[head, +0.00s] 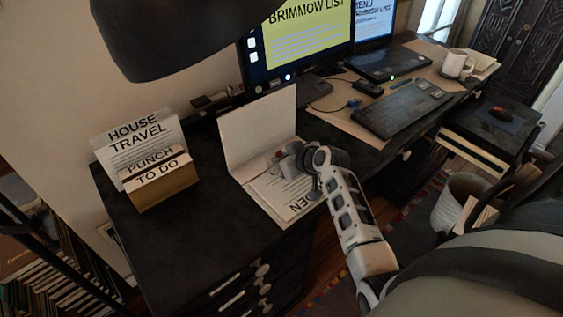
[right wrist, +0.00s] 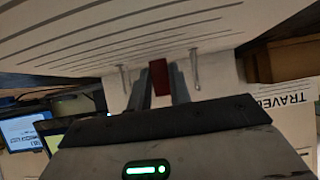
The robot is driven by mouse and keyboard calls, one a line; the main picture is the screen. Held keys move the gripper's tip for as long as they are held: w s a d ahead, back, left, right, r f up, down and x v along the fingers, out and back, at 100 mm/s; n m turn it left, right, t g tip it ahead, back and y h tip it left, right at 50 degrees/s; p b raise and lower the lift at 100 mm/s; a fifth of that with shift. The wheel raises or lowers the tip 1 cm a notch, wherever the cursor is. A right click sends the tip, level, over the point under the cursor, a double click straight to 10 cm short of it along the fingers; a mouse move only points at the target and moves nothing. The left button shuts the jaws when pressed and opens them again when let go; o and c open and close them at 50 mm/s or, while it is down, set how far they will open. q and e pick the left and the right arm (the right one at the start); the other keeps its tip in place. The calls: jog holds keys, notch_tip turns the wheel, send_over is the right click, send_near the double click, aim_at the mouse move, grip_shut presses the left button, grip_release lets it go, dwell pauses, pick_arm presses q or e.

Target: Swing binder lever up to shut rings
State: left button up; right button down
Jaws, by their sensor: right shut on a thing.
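The open binder (head: 258,130) lies on the dark desk, its cover standing up at the back and printed pages (head: 298,203) lying in its base. My right gripper (head: 283,160) is down over the binder near the spine. In the right wrist view the right gripper (right wrist: 158,92) is shut on a small red lever tip (right wrist: 158,74) between its fingers. Two metal ring prongs stand beside it, one to the left (right wrist: 124,78) and one to the right (right wrist: 195,68). I cannot tell whether the rings meet. My left gripper is not in view.
A card holder (head: 165,192) with labelled cards stands left of the binder. Monitors (head: 300,35), a keyboard (head: 402,107) and a white mug (head: 458,63) are to the right. A dark rounded shape (head: 180,35) hangs at upper left. Bare desk lies in front of the card holder.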

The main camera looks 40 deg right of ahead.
jog(key=shift+s+t+b, duration=0.1)
jog(key=shift+t+b, duration=0.35)
jog(key=shift+t, duration=0.15)
jog(key=c, duration=1.6)
grip_release()
jog(key=shift+o, duration=0.2)
jog(key=shift+s, duration=0.1)
jog(key=v, duration=1.6)
